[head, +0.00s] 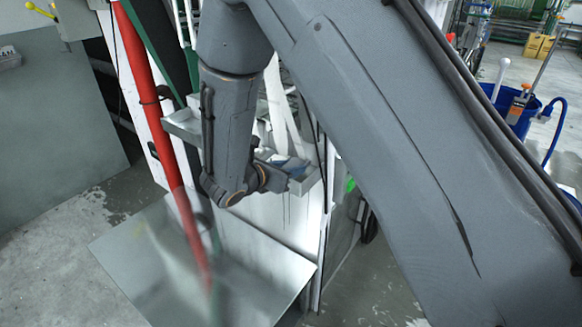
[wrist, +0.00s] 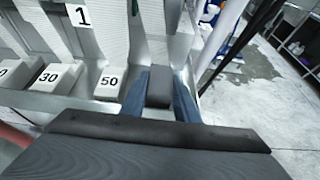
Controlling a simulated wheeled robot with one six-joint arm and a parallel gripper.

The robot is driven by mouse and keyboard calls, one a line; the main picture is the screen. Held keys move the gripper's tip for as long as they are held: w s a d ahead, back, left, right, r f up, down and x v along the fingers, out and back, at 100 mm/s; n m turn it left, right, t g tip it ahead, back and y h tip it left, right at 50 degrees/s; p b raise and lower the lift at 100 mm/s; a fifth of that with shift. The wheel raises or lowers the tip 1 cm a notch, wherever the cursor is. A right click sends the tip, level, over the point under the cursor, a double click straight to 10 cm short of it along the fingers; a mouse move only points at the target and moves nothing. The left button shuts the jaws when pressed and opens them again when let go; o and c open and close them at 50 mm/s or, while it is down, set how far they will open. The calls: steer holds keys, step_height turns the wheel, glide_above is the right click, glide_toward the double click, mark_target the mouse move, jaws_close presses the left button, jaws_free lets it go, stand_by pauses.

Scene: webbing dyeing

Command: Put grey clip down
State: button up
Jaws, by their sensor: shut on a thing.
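In the wrist view, my gripper (wrist: 161,82) points forward over a pale metal tray (wrist: 45,103). Its two blue fingers stand on either side of the grey clip (wrist: 159,92), a dark block, and are shut on it. The clip is at the tray's right end, to the right of a white block marked 50 (wrist: 109,83). I cannot tell whether the clip touches the tray. In the head view, blue of my gripper (head: 292,165) shows at the tray's right part (head: 304,183); my arm hides much of it, and the clip cannot be made out there.
A white block marked 30 (wrist: 55,78) stands further left on the tray. Pale webbing straps (wrist: 105,25) hang behind, near a number 1 label (wrist: 79,15). In the head view, a red pole (head: 160,120) leans left, above a sloping metal sheet (head: 150,245). Blue buckets (head: 515,110) stand far right.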

steer(key=shift+f, duration=0.35)
steer(key=o, duration=1.1)
steer(key=shift+s+f, duration=0.1)
steer(key=shift+f, duration=0.05)
steer(key=shift+c, duration=0.2)
steer(key=shift+d, duration=0.1)
